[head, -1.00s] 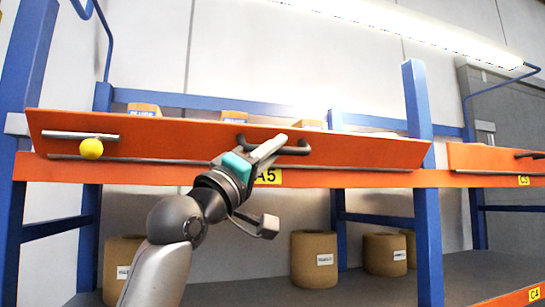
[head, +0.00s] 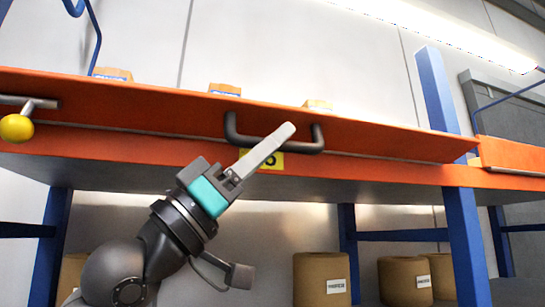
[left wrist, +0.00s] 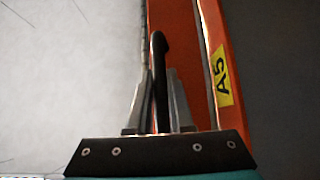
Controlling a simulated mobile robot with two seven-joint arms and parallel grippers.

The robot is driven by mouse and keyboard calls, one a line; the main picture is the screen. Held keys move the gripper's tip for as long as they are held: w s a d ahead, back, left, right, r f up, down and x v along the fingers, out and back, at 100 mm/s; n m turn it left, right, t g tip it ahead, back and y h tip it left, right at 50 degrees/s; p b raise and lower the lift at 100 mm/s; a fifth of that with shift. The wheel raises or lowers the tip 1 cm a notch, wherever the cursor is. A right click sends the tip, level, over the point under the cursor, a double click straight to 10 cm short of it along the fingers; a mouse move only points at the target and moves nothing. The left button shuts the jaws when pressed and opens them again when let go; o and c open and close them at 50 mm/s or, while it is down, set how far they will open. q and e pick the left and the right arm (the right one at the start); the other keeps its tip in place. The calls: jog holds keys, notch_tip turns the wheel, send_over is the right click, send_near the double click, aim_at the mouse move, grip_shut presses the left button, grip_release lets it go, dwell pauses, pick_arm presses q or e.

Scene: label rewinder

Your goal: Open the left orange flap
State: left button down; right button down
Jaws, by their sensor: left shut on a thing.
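The left orange flap (head: 150,108) is a long panel along the front of the upper shelf, with a dark U-shaped handle (head: 313,146) near its middle. Its top edge looks tipped out toward me, but the exact angle is hard to judge. My left gripper (head: 284,134) reaches up from the lower left, its fingers crossing the handle's bar. In the left wrist view, the dark handle (left wrist: 160,85) stands between the two grey fingers, and the gripper is shut on it. The fingers hide part of the handle's bar. My right gripper is not in view.
A yellow ball knob (head: 16,128) on a metal rod sits at the flap's left. A blue post (head: 462,210) stands at the right, with another orange flap (head: 510,155) beyond it. Brown rolls (head: 322,280) stand on the lower shelf. Boxes (head: 225,90) show above the flap.

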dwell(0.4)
pick_arm(q)
jog(key=c, duration=0.8)
grip_release()
jog(key=shift+b+v, duration=2.65)
jog(key=shift+v, duration=5)
jog(key=shift+w, duration=0.1)
jog(key=shift+c, duration=0.3)
